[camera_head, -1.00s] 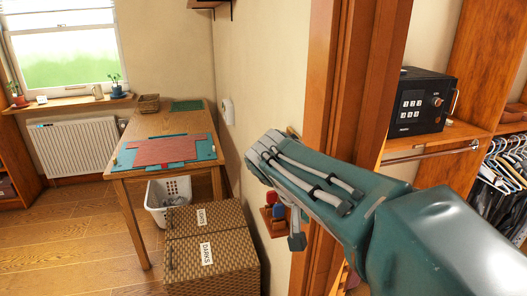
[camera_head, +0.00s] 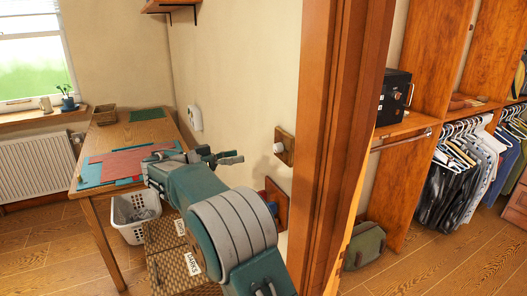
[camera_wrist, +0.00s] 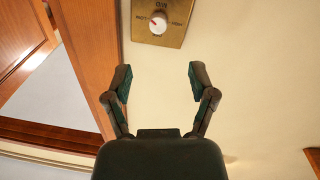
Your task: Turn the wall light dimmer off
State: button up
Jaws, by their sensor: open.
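The wall light dimmer is a brass plate (camera_head: 286,147) with a round white knob (camera_head: 278,148), on the cream wall just left of the wooden door frame. In the wrist view its plate (camera_wrist: 176,32) is at the top and its white knob (camera_wrist: 158,24) carries a red mark, with lettering around it that is only partly readable. My gripper (camera_head: 222,157) is in front of the wall, left of the dimmer in the head view. In the wrist view my gripper (camera_wrist: 160,84) has its fingers spread and empty, apart from the dimmer.
The wooden door frame (camera_head: 338,130) stands close to the right of the dimmer. A white wall device (camera_head: 195,118) is farther left. A table (camera_head: 95,208), a laundry basket (camera_head: 130,222) and wicker hampers (camera_head: 165,268) lie to the left.

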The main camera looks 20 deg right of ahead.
aim_at(274, 149)
jog(key=d, duration=1.1)
jog(key=shift+s, duration=0.2)
jog(key=shift+a, duration=0.1)
grip_shut()
